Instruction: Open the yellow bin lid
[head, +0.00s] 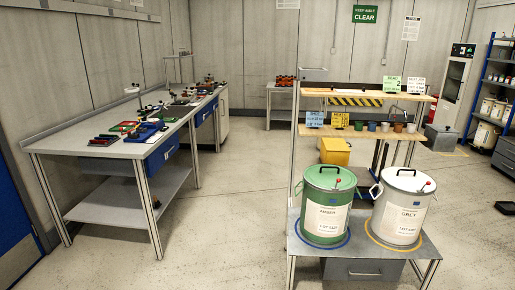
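The yellow bin (335,151) stands in the middle of the head view, beyond the low table with the drums and beside the wooden shelf rack. Its sloped yellow top looks closed, though it is small and partly hidden by the rack and the green drum. Neither of my grippers is in view.
A green drum (326,210) and a white drum (403,207) stand on a low metal table (355,261) in front. A long workbench (83,148) with tools is at the left. Open floor (228,190) lies between. A blue shelf (498,78) stands far right.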

